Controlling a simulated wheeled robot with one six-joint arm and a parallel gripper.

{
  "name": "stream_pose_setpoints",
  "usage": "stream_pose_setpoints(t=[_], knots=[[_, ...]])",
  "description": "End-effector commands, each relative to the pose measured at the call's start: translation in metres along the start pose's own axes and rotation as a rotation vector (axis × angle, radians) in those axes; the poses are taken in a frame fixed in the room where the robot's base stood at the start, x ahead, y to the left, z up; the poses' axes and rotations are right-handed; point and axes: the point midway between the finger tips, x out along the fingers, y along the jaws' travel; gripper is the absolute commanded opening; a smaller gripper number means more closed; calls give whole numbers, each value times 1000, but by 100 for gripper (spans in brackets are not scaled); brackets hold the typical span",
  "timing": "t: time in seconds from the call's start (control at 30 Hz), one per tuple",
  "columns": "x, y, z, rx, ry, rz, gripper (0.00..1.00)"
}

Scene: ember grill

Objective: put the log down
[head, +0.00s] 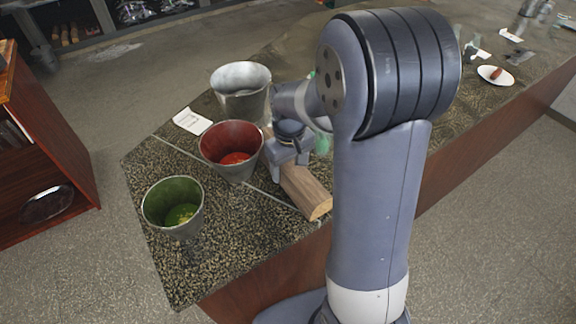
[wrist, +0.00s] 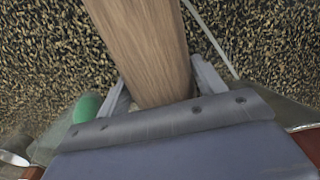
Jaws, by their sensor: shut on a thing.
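The log (head: 304,190) is a brown, split piece of wood with a pale cut end, over the speckled counter (head: 240,235). My gripper (head: 284,168) is shut on it, near its far end. In the wrist view the log (wrist: 145,45) runs up from between the two fingers of my gripper (wrist: 160,92). Whether the log touches the counter or hangs just above it I cannot tell. My arm hides part of the counter to the right.
A red-lined bucket (head: 231,150) stands close left of my gripper, with a green-lined bucket (head: 173,205) nearer the front and a plain metal bucket (head: 241,90) behind. A white card (head: 192,121) lies at the left edge. Bare counter shows in front of the red-lined bucket.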

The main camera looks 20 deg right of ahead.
Motion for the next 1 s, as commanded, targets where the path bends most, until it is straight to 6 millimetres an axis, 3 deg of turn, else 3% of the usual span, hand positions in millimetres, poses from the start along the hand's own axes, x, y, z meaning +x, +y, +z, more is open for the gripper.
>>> stream_pose_setpoints(t=[0.07, 0.2, 0.63, 0.67, 0.9, 1.0], knots=[[-1, 0, -11, 0, 0, 0, 8], [12, 0, -8, 1, -1, 0, 8], [19, 0, -8, 1, 2, 1, 8], [18, 0, -7, 1, 0, 0, 67], [18, 0, -7, 1, 0, 0, 87], [18, 0, -7, 1, 0, 0, 87]])
